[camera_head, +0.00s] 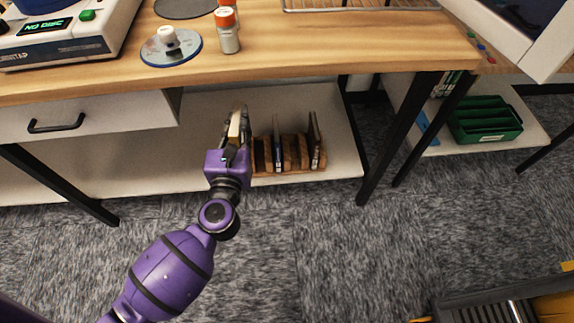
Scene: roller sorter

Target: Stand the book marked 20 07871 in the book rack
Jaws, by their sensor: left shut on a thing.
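The wooden book rack (289,153) stands on the white lower shelf under the table, with several slots. Two thin dark books stand in it, one near the left-middle (277,146) and one at the right end (315,140). My left gripper (237,132) is at the left end of the rack, shut on a book with a pale cream edge (235,122). The held book is upright, and the gripper hides its lower part. I cannot tell whether it touches the rack. No marking is readable on any book. My right gripper is not in view.
The wooden tabletop (330,55) overhangs the shelf, with a disc (171,50), an orange-capped bottle (228,35) and a white device (62,35) on it. A black table leg (400,137) stands right of the rack. A green crate (485,120) sits farther right.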

